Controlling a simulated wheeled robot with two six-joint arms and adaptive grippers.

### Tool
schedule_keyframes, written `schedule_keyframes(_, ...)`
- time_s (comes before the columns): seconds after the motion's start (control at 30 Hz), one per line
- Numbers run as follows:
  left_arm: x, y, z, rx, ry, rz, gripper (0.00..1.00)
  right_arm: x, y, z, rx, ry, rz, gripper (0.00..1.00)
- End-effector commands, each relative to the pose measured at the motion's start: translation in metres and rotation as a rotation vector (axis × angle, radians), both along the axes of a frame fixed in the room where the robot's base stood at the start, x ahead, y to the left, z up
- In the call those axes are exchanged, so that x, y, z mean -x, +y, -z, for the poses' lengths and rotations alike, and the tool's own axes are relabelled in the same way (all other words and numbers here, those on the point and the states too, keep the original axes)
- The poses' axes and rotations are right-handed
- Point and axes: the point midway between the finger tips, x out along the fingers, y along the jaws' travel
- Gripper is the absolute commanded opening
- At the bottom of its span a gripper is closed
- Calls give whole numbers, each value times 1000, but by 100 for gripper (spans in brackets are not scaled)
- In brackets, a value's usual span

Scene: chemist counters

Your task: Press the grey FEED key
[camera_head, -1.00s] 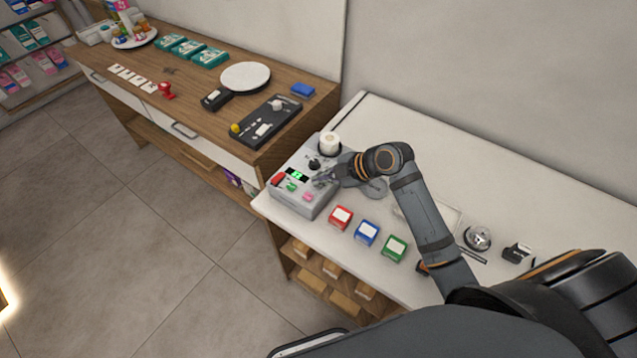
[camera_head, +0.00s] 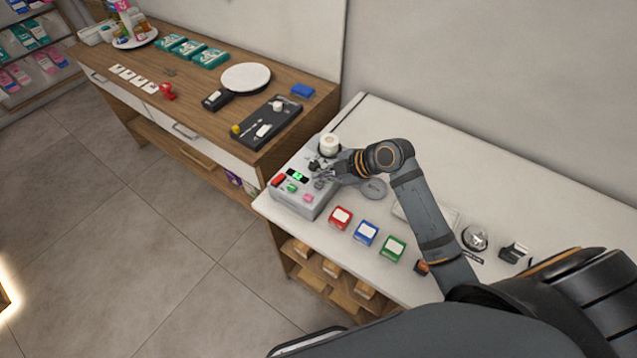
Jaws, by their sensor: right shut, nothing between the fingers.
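The light grey machine (camera_head: 290,200) stands at the left end of the white counter. On its top I see a small grey key (camera_head: 319,184), which I take for the FEED key; its lettering is too small to read. A red key (camera_head: 277,181), a green key (camera_head: 292,188) and a pink key (camera_head: 308,198) sit near it, with a lit green display (camera_head: 298,176). My right gripper (camera_head: 318,171) is shut and empty over the machine, just behind the grey key and seemingly apart from it. It partly covers the dark knob. My left gripper is out of view.
A white paper roll (camera_head: 329,146) stands at the back of the machine. Red (camera_head: 341,217), blue (camera_head: 366,233) and green (camera_head: 394,248) boxes line the counter's front. A wooden counter (camera_head: 215,118) adjoins on the left.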

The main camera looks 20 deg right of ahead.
Motion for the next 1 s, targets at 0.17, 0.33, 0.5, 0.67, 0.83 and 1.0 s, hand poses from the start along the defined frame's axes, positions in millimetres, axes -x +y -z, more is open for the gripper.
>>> schedule_keyframes(0.17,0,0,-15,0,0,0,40,0,0,-18,0,-1,0,0)
schedule_keyframes(0.33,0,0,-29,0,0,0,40,0,0,-35,0,-1,-1,0)
schedule_keyframes(0.5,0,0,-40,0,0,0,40,0,0,-50,0,-1,-1,0)
schedule_keyframes(0.67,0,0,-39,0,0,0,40,0,0,-49,0,-1,-1,0)
schedule_keyframes(0.83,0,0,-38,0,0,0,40,0,0,-49,0,-1,-1,0)
schedule_keyframes(1.0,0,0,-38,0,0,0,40,0,0,-49,0,-1,-1,0)
